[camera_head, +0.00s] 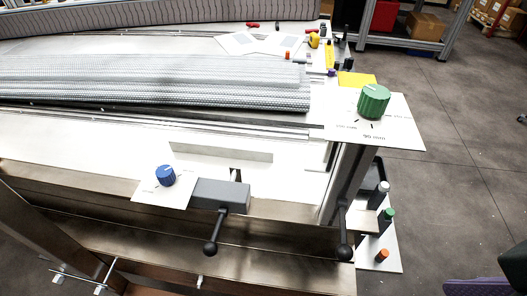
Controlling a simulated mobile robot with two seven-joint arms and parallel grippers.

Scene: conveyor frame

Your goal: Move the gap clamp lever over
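Two black levers with ball ends hang at the front of the conveyor frame. One lever (216,230) comes out of a grey block (221,195) beside the blue knob and points down, its ball slightly left. The other lever (343,235) hangs almost straight down at the frame's right corner, below the green knob (374,101). The green knob sits on a white plate marked in mm. The blue knob (165,175) sits on a smaller white plate. No label shows which lever is the gap clamp.
A lower shelf (393,262) at the right holds small bottles with grey, green and orange caps. Small tools and papers (258,43) lie at the back. The floor (455,150) to the right is mostly clear.

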